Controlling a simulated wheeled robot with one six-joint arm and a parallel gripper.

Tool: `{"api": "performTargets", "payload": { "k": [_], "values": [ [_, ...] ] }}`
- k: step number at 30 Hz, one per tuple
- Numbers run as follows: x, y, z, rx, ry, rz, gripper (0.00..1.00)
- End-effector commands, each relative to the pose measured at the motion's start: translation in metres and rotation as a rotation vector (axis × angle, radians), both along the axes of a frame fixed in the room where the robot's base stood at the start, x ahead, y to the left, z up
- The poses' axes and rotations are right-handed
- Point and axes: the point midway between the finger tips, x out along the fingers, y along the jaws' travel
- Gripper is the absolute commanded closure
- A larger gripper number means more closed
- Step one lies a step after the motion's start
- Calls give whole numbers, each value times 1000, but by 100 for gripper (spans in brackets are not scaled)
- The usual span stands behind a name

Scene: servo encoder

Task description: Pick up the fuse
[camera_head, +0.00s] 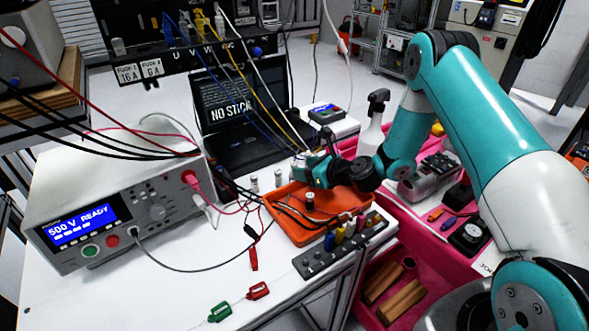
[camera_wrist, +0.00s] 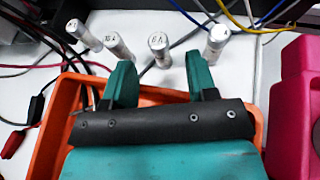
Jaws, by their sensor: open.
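Several pale cylindrical fuses stand upright in a row on the white table. In the wrist view they are a far-left fuse (camera_wrist: 78,32), one whose top seems to read 10 A (camera_wrist: 116,46), one whose top seems to read 6 A (camera_wrist: 159,50), and a right fuse (camera_wrist: 216,42). Two fuses also show in the head view, one at left (camera_head: 254,184) and one at right (camera_head: 279,178). My gripper (camera_wrist: 160,68) is open and empty. Its teal fingers point toward the row, with the 6 A fuse lined up between them. Whether they reach around it, I cannot tell.
An orange tray (camera_head: 292,231) with leads lies under my gripper. A laptop (camera_head: 245,112), a spray bottle (camera_head: 374,120) and a tester (camera_head: 125,205) stand around. A panel (camera_head: 190,58) labelled for 16 A and 6 A fuses is at the back. Cables (camera_wrist: 40,66) run near the fuses.

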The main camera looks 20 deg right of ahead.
Motion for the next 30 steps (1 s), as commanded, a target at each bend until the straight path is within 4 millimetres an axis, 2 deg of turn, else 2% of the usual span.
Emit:
{"api": "performTargets", "payload": {
  "k": [7, 16, 23, 30],
  "values": [
    [28, 17, -10, -1, -1, 2, 48],
    [32, 20, -13, 0, 0, 1, 48],
    [32, 20, -13, 0, 0, 1, 100],
    [32, 19, -13, -1, 0, 0, 100]
  ]
}}
